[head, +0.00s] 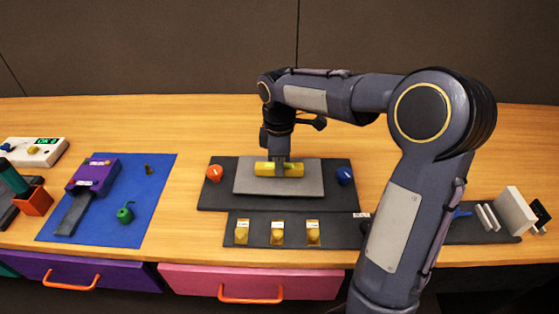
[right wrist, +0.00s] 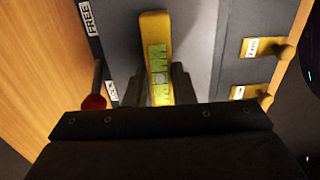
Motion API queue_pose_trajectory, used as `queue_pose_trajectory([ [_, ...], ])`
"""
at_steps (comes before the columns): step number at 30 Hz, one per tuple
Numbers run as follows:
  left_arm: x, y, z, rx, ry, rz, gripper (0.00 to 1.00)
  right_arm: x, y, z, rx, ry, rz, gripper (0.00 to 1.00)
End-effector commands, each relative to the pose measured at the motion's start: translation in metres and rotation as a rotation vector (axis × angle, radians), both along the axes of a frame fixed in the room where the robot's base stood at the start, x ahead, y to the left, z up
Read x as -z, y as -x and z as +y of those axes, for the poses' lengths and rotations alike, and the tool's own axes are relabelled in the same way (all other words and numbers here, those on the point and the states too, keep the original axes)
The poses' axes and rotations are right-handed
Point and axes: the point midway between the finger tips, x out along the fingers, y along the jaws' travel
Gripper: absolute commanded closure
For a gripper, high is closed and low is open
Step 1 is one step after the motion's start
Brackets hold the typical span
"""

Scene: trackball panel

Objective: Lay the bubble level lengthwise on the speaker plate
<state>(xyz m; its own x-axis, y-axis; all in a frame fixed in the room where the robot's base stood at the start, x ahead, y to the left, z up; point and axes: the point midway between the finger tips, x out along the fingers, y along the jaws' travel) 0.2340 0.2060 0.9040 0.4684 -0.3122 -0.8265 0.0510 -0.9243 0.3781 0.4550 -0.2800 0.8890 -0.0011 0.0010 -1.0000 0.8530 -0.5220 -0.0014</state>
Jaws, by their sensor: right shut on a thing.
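The yellow bubble level (head: 265,169) is over the grey speaker plate (head: 310,182), its length running left to right along the plate's long side. My right gripper (head: 281,163) comes from above and is shut on the level near its middle. In the right wrist view the level (right wrist: 155,28) shows its green vial windows between the fingers of my right gripper (right wrist: 158,82), with the grey plate (right wrist: 199,40) behind it. I cannot tell whether the level touches the plate or is slightly above it. My left gripper is out of view.
An orange-red knob (head: 214,173) and a blue knob (head: 345,176) flank the plate on the dark panel (head: 225,198). A dark strip in front holds yellow pieces (head: 277,234). A blue mat (head: 102,228) lies left. White blocks (head: 515,210) stand right. The wood behind the panel is clear.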

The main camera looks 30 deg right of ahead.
Motion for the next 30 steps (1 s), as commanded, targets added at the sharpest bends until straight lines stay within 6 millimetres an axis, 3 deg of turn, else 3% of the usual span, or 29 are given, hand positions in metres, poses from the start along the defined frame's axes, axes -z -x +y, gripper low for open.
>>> queue_pose_trajectory([
  [26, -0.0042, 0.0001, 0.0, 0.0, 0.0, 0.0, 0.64, 0.0, -0.0003, 0.0001, 0.0, 0.001, -0.001, 1.0],
  [27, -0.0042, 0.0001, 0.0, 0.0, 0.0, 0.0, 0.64, 0.0, -0.0003, 0.0001, 0.0, 0.001, -0.001, 0.73],
  [30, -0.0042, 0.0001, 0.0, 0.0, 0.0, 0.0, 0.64, 0.0, -0.0003, 0.0001, 0.0, 0.001, -0.001, 0.6],
])
